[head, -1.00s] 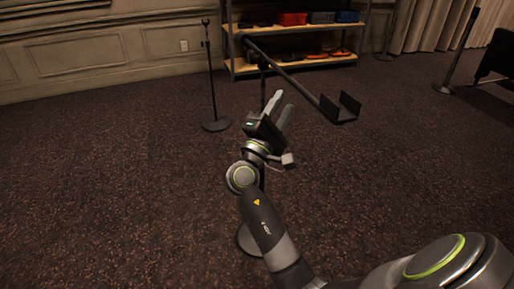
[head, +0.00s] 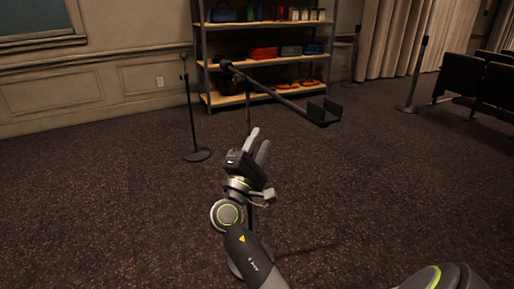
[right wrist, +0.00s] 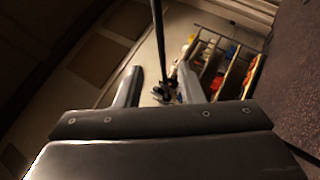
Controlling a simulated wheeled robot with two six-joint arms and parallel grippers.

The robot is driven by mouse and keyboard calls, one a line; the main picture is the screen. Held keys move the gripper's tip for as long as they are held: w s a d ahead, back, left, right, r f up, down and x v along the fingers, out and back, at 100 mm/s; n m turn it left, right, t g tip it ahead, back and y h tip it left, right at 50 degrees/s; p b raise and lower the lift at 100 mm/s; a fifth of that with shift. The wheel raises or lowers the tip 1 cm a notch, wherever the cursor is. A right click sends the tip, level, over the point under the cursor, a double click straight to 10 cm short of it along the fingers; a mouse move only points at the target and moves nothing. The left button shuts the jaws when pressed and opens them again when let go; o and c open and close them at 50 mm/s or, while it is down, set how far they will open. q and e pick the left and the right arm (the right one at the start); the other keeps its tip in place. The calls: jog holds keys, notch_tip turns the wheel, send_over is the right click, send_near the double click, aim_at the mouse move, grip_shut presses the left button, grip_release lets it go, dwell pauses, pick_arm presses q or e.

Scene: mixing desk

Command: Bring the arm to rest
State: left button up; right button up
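My right gripper (head: 259,146) is raised in the middle of the head view, its two pale fingers pointing up and away. In the right wrist view the fingers (right wrist: 160,88) stand apart with a gap between them, and nothing is clearly held. A dark boom stand (head: 280,98) rises behind the gripper, its boom sloping down right to a small cradle (head: 323,111). My arm and gripper hide part of its pole. In the right wrist view a dark pole (right wrist: 158,35) shows beyond and between the fingers; its distance is hard to tell. My left gripper is out of view.
A slim stand (head: 188,115) is at the left by the wall. A shelf rack (head: 265,97) with boxes is at the back. Seats (head: 481,85) and posts are at the right. Dark carpet (head: 90,200) lies open on both sides.

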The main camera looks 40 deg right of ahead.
dwell(0.4)
jog(key=s+d+f+m+g+y, duration=0.1)
jog(key=s+f+y, duration=0.25)
jog(key=f, duration=0.85)
jog(key=s+f+m+g+y, duration=0.1)
jog(key=s+f+g+y, duration=0.2)
jog(key=f, duration=0.9)
jog(key=s+d+f+m+y, duration=0.1)
jog(key=s+f+y, duration=0.3)
jog(key=f, duration=0.8)
jog(key=s+a+f+m+g+y, duration=0.45)
jog(key=s+f, duration=0.55)
jog(key=s, duration=0.3)
jog(key=s+a+f+m+g+y, duration=0.35)
jog(key=s+a+f+y, duration=0.2)
jog(key=s+f, duration=0.55)
pick_arm(q)
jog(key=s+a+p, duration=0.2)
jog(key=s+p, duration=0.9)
jog(key=p, duration=0.6)
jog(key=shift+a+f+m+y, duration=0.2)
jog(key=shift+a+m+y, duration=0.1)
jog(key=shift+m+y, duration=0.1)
pick_arm(e)
jog(key=s+d+r+t+h, duration=0.1)
jog(key=s+d, duration=0.1)
jog(key=s, duration=1)
jog(key=shift+s, duration=0.15)
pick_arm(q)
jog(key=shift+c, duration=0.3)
